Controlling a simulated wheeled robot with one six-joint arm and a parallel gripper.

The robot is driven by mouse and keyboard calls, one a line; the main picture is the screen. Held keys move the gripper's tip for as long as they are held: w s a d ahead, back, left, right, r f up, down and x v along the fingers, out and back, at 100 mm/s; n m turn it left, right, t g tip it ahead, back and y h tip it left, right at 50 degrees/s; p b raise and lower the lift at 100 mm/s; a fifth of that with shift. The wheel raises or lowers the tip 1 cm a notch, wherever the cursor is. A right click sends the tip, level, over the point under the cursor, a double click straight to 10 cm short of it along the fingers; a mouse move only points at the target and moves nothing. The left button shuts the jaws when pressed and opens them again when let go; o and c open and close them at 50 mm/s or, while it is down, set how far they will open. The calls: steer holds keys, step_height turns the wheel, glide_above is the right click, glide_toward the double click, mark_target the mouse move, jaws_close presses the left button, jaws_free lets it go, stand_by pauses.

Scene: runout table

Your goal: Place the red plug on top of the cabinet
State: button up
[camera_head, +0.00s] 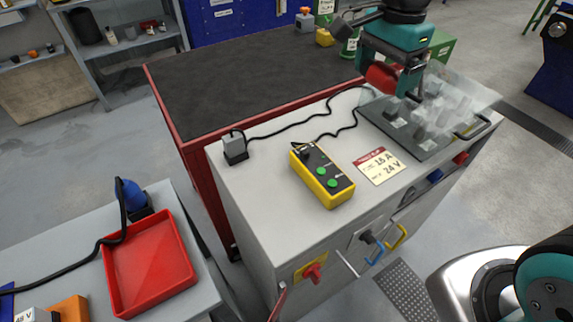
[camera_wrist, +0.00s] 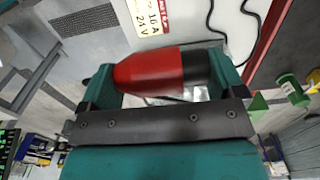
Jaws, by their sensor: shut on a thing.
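My gripper (camera_head: 393,80) is shut on the red plug (camera_head: 381,76), above the back right of the grey cabinet (camera_head: 245,190). In the wrist view the red plug (camera_wrist: 150,74) lies sideways between the fingers, its red body to the left and its black end to the right. The plug appears to be held in the air, apart from the cabinet top. The cabinet top is a light flat surface, partly covered by fittings and cables. In the head view the gripper hides part of the plug.
A dark plate (camera_head: 437,151) with a raised clear cover (camera_head: 470,88) is at the cabinet's right. A black-topped bench (camera_head: 230,85) stands behind; a red tray (camera_head: 150,265) is at left.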

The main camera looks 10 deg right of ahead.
mark_target(355, 163)
steer(key=shift+w+a, duration=0.1)
steer(key=shift+a, duration=0.05)
steer(key=shift+f, duration=0.15)
step_height(355, 163, down, 20)
steer(key=shift+a+r+p, duration=0.15)
steer(key=shift+p, duration=0.2)
steer(key=o, duration=0.6)
steer(key=shift+o, duration=1)
step_height(355, 163, up, 12)
steer(key=f, duration=0.1)
steer(key=s+a+r+n+y, duration=0.1)
steer(key=s+a+r+n, duration=0.2)
steer(key=s+n, duration=0.3)
steer(key=s+a+r+n+y, duration=0.1)
steer(key=s+a+r+n, duration=0.1)
steer(key=s+r+n, duration=0.2)
steer(key=s+a+r+n+y, duration=0.2)
steer(key=s+a+r+n, duration=0.1)
steer(key=s+n, duration=0.7)
steer(key=shift+a+r+n+b, duration=0.3)
steer(key=shift+r+b, duration=0.15)
